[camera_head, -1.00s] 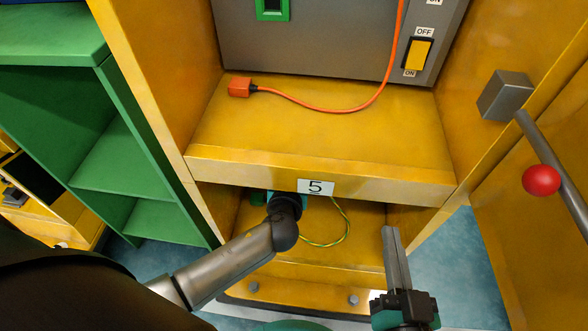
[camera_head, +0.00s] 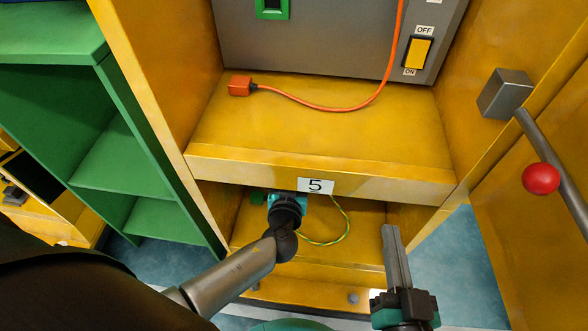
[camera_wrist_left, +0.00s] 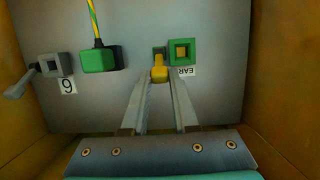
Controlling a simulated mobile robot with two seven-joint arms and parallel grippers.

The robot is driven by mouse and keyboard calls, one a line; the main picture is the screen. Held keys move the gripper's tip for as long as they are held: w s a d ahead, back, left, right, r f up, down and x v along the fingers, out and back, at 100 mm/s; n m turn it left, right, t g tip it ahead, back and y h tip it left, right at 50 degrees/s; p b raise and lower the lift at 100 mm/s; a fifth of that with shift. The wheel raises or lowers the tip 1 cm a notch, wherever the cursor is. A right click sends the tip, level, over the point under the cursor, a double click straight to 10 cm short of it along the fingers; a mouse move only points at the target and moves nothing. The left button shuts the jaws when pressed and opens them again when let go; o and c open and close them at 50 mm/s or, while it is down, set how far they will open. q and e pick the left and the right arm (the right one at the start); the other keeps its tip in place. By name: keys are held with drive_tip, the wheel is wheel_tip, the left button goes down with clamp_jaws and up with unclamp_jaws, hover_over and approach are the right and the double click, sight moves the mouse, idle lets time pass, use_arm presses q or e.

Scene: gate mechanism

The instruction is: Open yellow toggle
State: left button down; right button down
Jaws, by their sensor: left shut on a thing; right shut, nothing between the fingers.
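My right gripper (camera_head: 397,258) is shut and empty, in front of the cabinet at the lower right.
Beside the toggle are a green square socket (camera_wrist_left: 182,52), a green plug (camera_wrist_left: 100,58) with a yellow-green cable, and a grey handle (camera_wrist_left: 38,74). Above are an orange plug (camera_head: 240,87), a yellow OFF/ON switch (camera_head: 418,53) and a red-knobbed lever (camera_head: 541,179).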

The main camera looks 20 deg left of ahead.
use_arm(q)
drive_tip(key=f+t, duration=0.1)
drive_tip(key=t, duration=0.1)
drive_tip(key=f+t+y, duration=0.1)
drive_tip(key=f, duration=0.1)
drive_tip(key=shift+s+t, duration=0.35)
drive_tip(key=shift+t, duration=0.05)
idle(0.4)
idle(0.4)
drive_tip(key=c, duration=0.7)
unclamp_jaws()
drive_tip(key=shift+r, duration=0.1)
drive_tip(key=shift+d, duration=0.1)
